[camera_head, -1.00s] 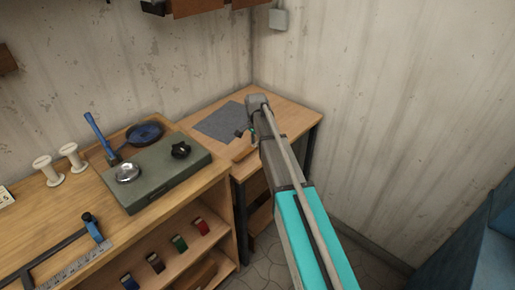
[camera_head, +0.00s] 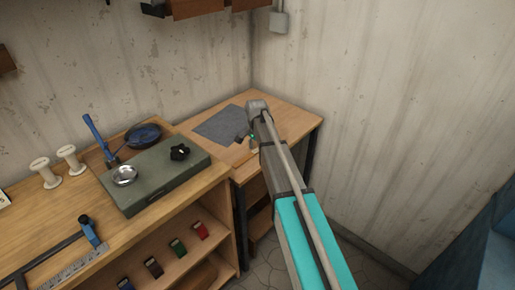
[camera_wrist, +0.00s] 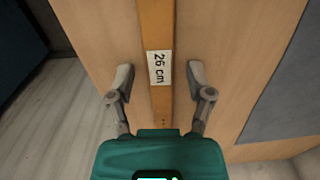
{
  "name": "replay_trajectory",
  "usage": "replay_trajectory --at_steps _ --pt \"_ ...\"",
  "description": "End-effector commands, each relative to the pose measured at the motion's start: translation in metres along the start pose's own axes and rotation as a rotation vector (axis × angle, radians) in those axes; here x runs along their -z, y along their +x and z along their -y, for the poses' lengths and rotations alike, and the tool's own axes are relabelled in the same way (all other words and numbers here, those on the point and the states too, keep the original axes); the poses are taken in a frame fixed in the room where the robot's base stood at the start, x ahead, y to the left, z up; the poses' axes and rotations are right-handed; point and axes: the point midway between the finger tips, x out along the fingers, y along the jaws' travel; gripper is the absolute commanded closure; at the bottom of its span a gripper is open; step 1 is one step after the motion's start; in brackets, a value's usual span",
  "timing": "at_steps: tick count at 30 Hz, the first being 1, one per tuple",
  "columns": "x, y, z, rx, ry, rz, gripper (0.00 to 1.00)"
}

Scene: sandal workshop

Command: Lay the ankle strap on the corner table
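The ankle strap (camera_wrist: 156,25) is a tan-brown band with a white "26 cm" label and small holes near its lower end. In the wrist view it runs between my gripper's fingers (camera_wrist: 160,76), which stand apart with a gap on each side of it. The strap appears to lie on the pale wood of the corner table (camera_wrist: 235,60). In the head view the corner table (camera_head: 290,122) stands in the corner, and a short piece of the strap (camera_head: 244,158) shows near its front edge. My arm hides much of the rest.
A grey mat (camera_head: 218,126) lies on the corner table beside my gripper. The workbench (camera_head: 48,212) adjoins at the left, with a grey-green slab (camera_head: 150,185), a blue-handled hammer (camera_head: 97,136) and white spools (camera_head: 45,173). The table's right back part is bare.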

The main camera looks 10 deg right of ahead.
Motion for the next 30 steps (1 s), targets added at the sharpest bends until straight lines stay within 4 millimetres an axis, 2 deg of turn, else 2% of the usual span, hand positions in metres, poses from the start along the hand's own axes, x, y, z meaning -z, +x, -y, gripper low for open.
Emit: replay_trajectory --at_steps 16,30 --pt "0.000 -0.006 0.000 0.000 0.000 0.000 0.30" --pt "-0.001 -0.041 0.000 0.000 -0.001 0.000 0.30"
